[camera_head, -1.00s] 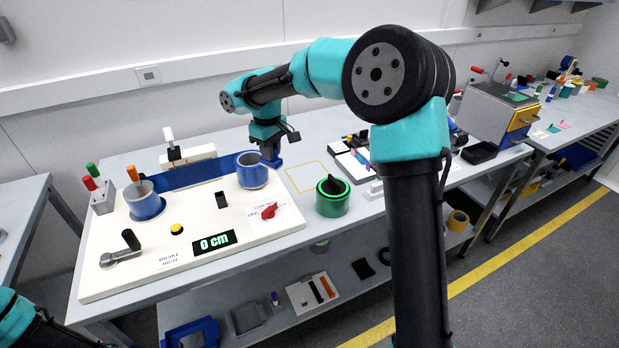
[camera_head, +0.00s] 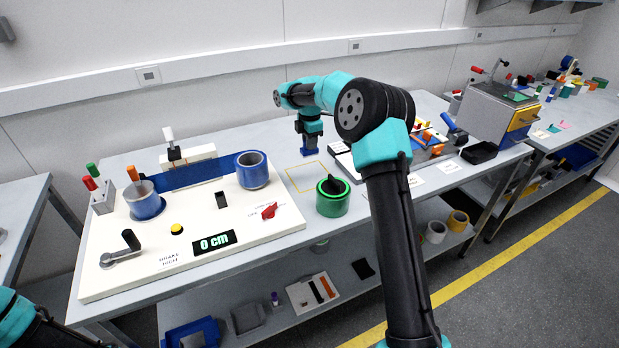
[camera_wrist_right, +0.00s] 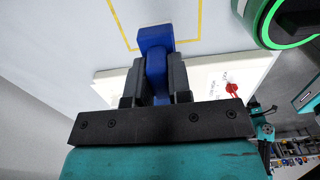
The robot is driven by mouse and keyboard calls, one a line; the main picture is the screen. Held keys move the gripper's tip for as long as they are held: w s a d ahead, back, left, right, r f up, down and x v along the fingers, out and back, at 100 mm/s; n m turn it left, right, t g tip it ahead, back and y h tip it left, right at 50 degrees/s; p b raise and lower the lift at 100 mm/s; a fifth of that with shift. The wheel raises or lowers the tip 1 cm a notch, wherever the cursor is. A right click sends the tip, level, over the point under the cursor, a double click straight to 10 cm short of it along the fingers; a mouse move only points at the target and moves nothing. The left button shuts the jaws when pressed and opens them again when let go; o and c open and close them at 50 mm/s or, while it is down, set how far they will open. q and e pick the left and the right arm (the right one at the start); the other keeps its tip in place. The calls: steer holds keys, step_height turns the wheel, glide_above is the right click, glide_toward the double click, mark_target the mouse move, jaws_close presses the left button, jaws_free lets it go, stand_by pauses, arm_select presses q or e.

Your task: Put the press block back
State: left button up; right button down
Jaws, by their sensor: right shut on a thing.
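The press block is a blue block (camera_wrist_right: 156,42). My right gripper (camera_wrist_right: 157,80) is shut on it, and the block sticks out beyond the fingertips in the right wrist view. In the head view the right gripper (camera_head: 309,138) points down with the blue block (camera_head: 309,152) under it, over the back edge of a yellow outlined square (camera_head: 296,189) on the table. I cannot tell the gap between the block and the table. Part of my left arm shows at the lower left of the head view; its gripper is out of view.
A green-ringed round pot with a black knob (camera_head: 332,196) stands just in front of the yellow outline. A tray of tools (camera_head: 432,148) stands to the right.

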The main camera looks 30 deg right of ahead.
mark_target(310, 154)
steer(key=shift+f, duration=0.1)
steer(key=shift+f, duration=2.4)
steer(key=shift+f, duration=0.1)
steer(key=shift+f, duration=2.4)
steer(key=shift+f, duration=0.15)
steer(key=c, duration=1.1)
jaws_free()
steer(key=shift+o, duration=0.2)
step_height(310, 154, up, 12)
steer(key=shift+r, duration=0.15)
